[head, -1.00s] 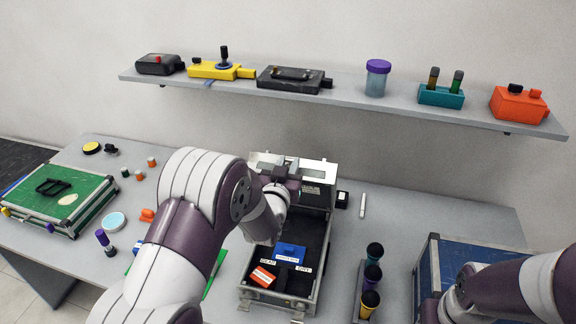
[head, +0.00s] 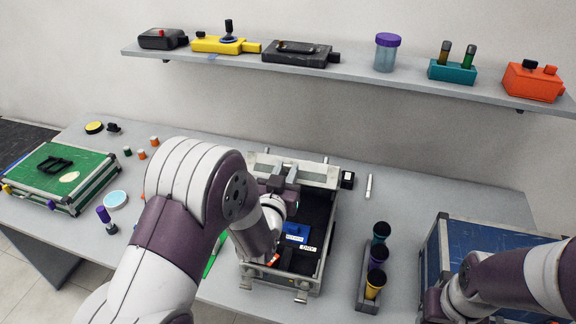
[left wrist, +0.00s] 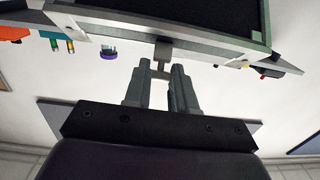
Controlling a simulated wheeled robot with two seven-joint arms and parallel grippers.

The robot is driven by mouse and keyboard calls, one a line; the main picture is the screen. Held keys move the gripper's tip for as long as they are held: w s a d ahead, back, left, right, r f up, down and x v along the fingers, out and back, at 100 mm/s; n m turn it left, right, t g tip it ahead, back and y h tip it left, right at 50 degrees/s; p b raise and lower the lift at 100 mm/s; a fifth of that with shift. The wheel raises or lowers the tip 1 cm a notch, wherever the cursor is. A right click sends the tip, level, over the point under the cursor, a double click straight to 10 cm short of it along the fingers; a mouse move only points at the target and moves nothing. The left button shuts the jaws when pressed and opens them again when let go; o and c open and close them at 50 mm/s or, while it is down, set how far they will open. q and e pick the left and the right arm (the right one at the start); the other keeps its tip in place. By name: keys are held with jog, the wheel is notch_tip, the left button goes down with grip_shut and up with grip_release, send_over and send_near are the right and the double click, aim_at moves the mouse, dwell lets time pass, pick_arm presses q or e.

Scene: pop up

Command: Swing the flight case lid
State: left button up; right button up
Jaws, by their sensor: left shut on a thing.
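The flight case (head: 318,275) stands open at the middle of the table, a grey metal box with a dark interior. Its lid (head: 312,174) is raised along the back side. My left gripper (head: 284,186) is shut on a small tab at the lid's edge; the tab (left wrist: 163,50) shows between the fingers (left wrist: 160,72) in the left wrist view, with the metal rim and a dark panel beyond. A blue block (head: 294,232) and a label lie in the case; my arm hides its left part. My right gripper (head: 436,304) is at the lower right, its jaws unclear.
A blue case (head: 480,250) stands at right beneath my right arm. A green case (head: 62,175) lies at left. A small black box (head: 347,180) and white pen (head: 369,186) lie behind. A shelf (head: 345,74) spans the wall.

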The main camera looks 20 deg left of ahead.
pick_arm(q)
jog(key=shift+s+f+b, duration=0.7)
jog(key=shift+s+f, duration=0.4)
jog(key=shift+s, duration=0.15)
jog(key=s+f+b, duration=0.7)
jog(key=f+b, duration=0.1)
jog(key=f, duration=0.1)
jog(key=shift+f+b, duration=0.25)
jog(key=shift+b, duration=0.1)
